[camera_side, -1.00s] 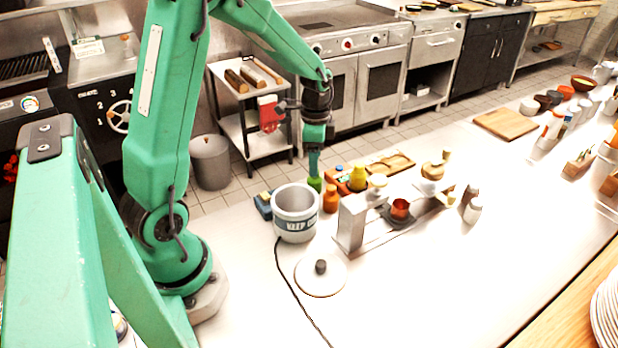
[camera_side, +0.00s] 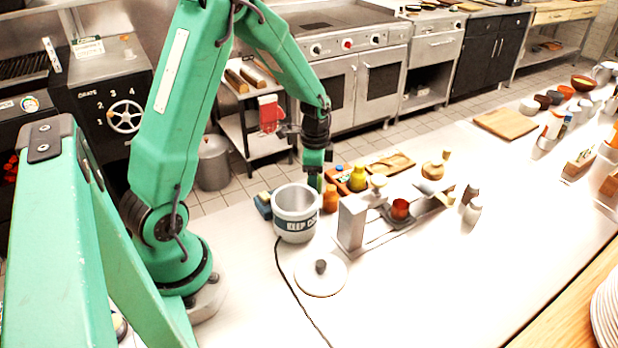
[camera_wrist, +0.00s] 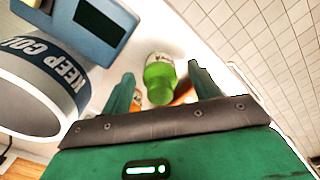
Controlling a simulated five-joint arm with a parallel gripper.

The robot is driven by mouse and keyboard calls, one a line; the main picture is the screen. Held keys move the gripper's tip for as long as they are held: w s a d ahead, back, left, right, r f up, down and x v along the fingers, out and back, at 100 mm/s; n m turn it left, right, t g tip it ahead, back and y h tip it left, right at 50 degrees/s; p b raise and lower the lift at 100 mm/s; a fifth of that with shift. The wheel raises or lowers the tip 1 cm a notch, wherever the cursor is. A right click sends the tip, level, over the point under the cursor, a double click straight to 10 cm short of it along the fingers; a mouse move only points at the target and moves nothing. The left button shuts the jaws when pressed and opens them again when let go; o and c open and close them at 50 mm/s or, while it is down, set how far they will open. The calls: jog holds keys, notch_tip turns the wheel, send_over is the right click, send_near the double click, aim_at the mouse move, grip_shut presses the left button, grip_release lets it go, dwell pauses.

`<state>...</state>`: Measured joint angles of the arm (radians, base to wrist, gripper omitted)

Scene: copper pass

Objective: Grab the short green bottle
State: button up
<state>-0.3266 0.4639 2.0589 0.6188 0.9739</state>
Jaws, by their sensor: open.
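The short green bottle (camera_wrist: 160,80) shows in the wrist view, lying between my two fingers in the picture, with its pale base end farther off. My gripper (camera_wrist: 160,88) is open, with one green finger on each side of the bottle. I cannot tell whether either finger touches it. In the side view my gripper (camera_side: 315,182) points down behind the grey pot, beside the orange bottle (camera_side: 331,198). The green bottle is hidden there behind my fingers.
The grey pot (camera_side: 296,212) stands close at the left of my gripper, with a blue device (camera_side: 263,205) behind it. A yellow bottle (camera_side: 357,178) and a wooden tray (camera_side: 392,163) are to the right. A round lid (camera_side: 320,275) lies in front.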

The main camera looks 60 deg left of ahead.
dwell(0.5)
jog(key=c, duration=1.1)
jog(key=shift+r, duration=5)
